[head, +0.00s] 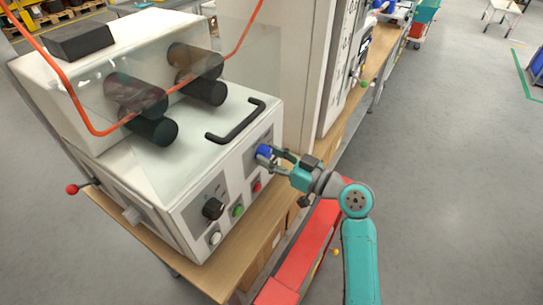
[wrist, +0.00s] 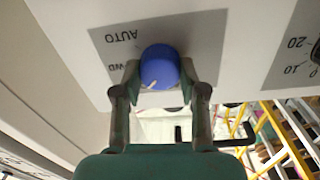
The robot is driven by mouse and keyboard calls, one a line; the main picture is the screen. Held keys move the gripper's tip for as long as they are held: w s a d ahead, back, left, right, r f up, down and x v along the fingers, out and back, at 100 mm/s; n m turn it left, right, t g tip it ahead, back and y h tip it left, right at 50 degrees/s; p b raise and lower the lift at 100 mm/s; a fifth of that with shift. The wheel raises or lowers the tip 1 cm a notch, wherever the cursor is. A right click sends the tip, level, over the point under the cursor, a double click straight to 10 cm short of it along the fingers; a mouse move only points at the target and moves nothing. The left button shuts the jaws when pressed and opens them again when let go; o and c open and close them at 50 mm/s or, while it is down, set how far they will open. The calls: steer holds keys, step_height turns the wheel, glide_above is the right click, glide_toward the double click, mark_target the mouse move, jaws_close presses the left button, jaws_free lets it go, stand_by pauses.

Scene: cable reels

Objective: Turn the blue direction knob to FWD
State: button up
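The blue direction knob (wrist: 160,66) sits on a grey label plate on the machine's front panel; it also shows in the head view (head: 263,151). In the wrist view the lettering is upside down: AUTO is at the knob's upper left, and a partly covered label ending in WD is at its left. A small pale mark shows at the knob's lower left edge. My gripper (wrist: 160,72) has one fingertip on each side of the knob, close against it, and appears shut on it. In the head view my gripper (head: 268,158) reaches the knob from the right.
A black knob (head: 213,208), a green button (head: 238,210), a red button (head: 257,186) and a white button (head: 215,238) are on the same panel. A black handle (head: 236,122) stands above. A tall white cabinet (head: 285,60) is behind. Open floor lies to the right.

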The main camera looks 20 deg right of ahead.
steer(key=shift+c, duration=0.5)
steer(key=shift+m, duration=0.3)
steer(key=m, duration=0.3)
steer(key=shift+m, duration=2.5)
steer(key=o, duration=1.1)
steer(key=shift+o, duration=0.2)
